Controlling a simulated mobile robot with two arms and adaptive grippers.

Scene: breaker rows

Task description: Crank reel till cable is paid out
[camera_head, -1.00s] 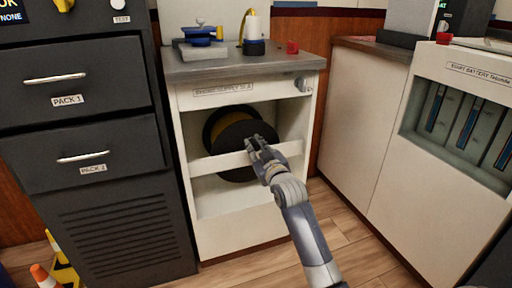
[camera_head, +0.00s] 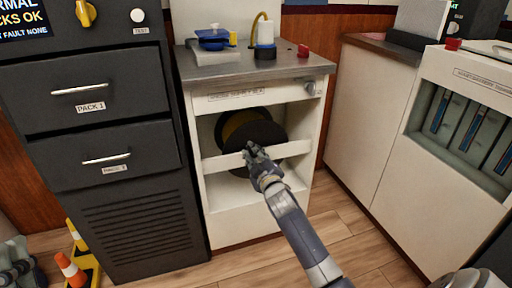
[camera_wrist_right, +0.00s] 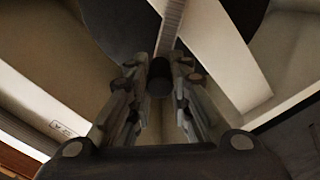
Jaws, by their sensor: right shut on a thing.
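The reel (camera_head: 265,133) has a large dark disc and a yellow inner part. It sits in the open bay of a white cabinet, behind a white crossbar (camera_head: 222,161). My right gripper (camera_head: 253,150) is at the front of the reel and hides part of it. In the right wrist view its fingers are shut on a dark round crank handle (camera_wrist_right: 160,76), with the dark disc (camera_wrist_right: 115,25) beyond. How much cable is on the reel is too small to tell. My left gripper (camera_head: 17,264) shows partly at the lower left edge, away from the reel; its finger state is unclear.
The cabinet top (camera_head: 270,69) holds a blue device (camera_head: 214,39), a white bottle-like thing (camera_head: 265,36) with a yellow hose and a red piece (camera_head: 303,50). A dark drawer unit (camera_head: 95,110) stands left, a battery cabinet (camera_head: 440,165) right.

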